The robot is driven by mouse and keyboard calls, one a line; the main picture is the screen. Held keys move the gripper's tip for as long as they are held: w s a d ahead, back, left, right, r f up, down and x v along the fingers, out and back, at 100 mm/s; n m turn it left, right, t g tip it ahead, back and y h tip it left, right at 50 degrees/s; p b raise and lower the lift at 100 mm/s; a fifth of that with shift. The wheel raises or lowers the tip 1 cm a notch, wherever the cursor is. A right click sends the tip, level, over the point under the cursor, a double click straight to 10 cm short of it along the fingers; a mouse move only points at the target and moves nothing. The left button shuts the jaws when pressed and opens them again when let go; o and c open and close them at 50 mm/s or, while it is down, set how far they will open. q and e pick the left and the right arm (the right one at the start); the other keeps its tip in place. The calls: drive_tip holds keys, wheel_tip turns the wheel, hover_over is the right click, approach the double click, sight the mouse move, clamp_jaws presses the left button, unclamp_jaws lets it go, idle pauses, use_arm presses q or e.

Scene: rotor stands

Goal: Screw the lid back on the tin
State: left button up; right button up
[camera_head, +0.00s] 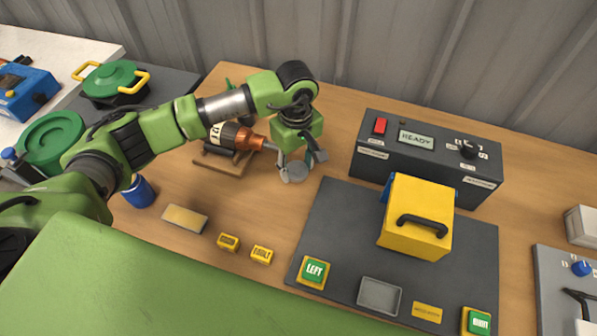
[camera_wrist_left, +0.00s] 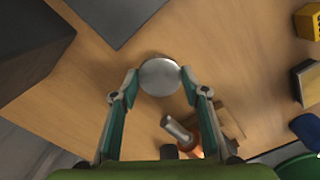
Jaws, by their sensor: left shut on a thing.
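My left gripper (camera_head: 293,165) reaches down over the wooden table, to the left of the black READY box. It is shut on a round grey metal piece (camera_head: 294,173). In the left wrist view, the piece is a smooth silver disc (camera_wrist_left: 160,77) between the two fingertips (camera_wrist_left: 160,84). I cannot tell whether it is the lid alone or the lid on the tin; anything below the disc is hidden. A small blue can (camera_head: 139,192) stands apart at the left, partly beside my arm. My right gripper is not in view.
A copper-and-black rotor (camera_head: 237,137) lies on a wooden stand close left of the gripper. The READY box (camera_head: 425,155) and a grey mat (camera_head: 335,225) with a yellow handled box (camera_head: 415,215) are to the right. Bare table lies in front of the gripper.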

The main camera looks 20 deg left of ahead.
use_arm(q)
drive_tip(key=s+a+r+b, duration=0.4)
drive_tip(key=s+a+r, duration=0.2)
drive_tip(key=s+r, duration=0.3)
drive_tip(key=s, duration=0.3)
drive_tip(key=shift+a, duration=0.1)
drive_tip(key=m, duration=0.3)
drive_tip(key=s+d+m, duration=0.1)
drive_tip(key=m, duration=0.3)
drive_tip(key=d+m, duration=0.1)
drive_tip(key=m, duration=0.2)
drive_tip(key=shift+s+d+r, duration=0.15)
drive_tip(key=shift+s+r, duration=0.05)
drive_tip(key=shift+s, duration=0.05)
